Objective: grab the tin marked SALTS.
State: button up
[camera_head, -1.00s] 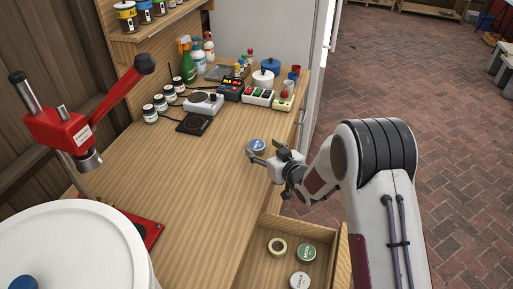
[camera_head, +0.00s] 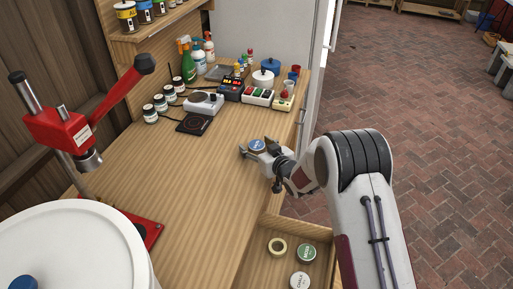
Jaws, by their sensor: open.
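A small round tin with a blue lid (camera_head: 257,145) sits on the wooden bench near its right edge. Its lettering is too small to read. My gripper (camera_head: 256,148) is open, with its fingers on either side of this tin. Whether the fingers touch the tin cannot be told. In the open drawer (camera_head: 246,271) below lie a green-lidded tin (camera_head: 307,252) and a white-lidded tin (camera_head: 299,281) that seems to read CHALK. The green lid's word is hard to read.
A tape-like ring (camera_head: 277,246) lies in the drawer. A red press (camera_head: 62,130) and a white bucket (camera_head: 75,245) stand at the left. Jars (camera_head: 160,103), a hot plate (camera_head: 195,122) and switch boxes (camera_head: 258,97) stand at the back. The bench middle is clear.

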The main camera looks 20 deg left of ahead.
aim_at(257, 144)
dwell(0.4)
jog(key=c, duration=1.2)
jog(key=shift+r, duration=0.15)
jog(key=shift+r, duration=4.9)
